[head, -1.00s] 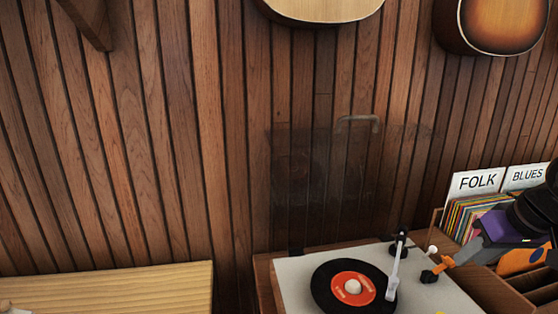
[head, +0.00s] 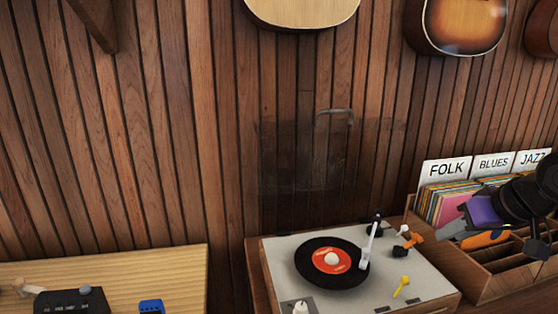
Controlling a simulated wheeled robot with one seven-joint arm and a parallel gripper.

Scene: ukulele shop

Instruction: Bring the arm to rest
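My arm comes in from the right edge, and my gripper (head: 468,222) sits in front of the record crate, right of the turntable (head: 268,262). Dark, purple and grey parts show at its end. Its fingertips are small and mixed with the crate's contents, so I cannot tell if they are open or shut. No held object can be made out. The turntable carries a black record with an orange label (head: 332,260). An orange-topped lever (head: 410,240) and a yellow lever (head: 401,286) stand on its deck, apart from my gripper.
A wooden record crate (head: 500,283) holds records under FOLK, BLUES and JAZZ cards. A clear lid (head: 300,170) stands up behind the turntable. A pale wooden table (head: 110,265) at left bears a black device (head: 70,303) and a blue one (head: 151,306). Guitars hang above.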

